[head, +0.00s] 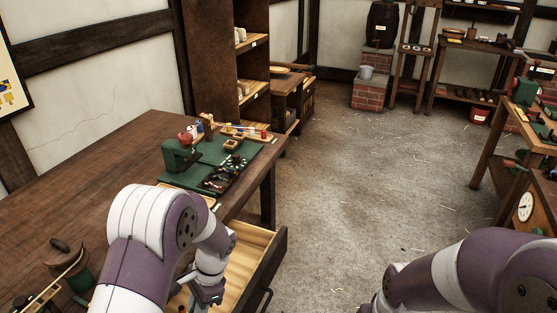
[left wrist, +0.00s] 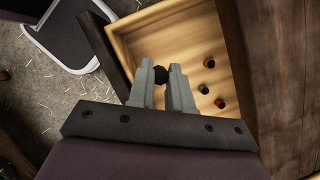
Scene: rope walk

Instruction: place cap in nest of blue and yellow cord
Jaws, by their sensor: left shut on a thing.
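My left gripper (left wrist: 160,74) is shut on a small black, round cap (left wrist: 160,75), held between its fingertips over the open drawer (left wrist: 150,22). In the head view this gripper (head: 207,295) is low over the drawer, partly hidden by my arm. Several small dark pieces lie on the drawer floor, among them an orange-topped one (left wrist: 209,62) and a red-topped one (left wrist: 219,103). Small wooden trays (head: 231,145) stand on the green mat on the bench; I cannot make out a nest of blue and yellow cord. My right gripper is out of view.
The wooden bench (head: 75,180) carries a green mat (head: 205,176) with a green device (head: 180,158) and a dark tray of small pieces (head: 226,174). A lidded pot (head: 68,255) stands at the near left. The floor (head: 345,190) to the right is open, with scattered straw-like bits.

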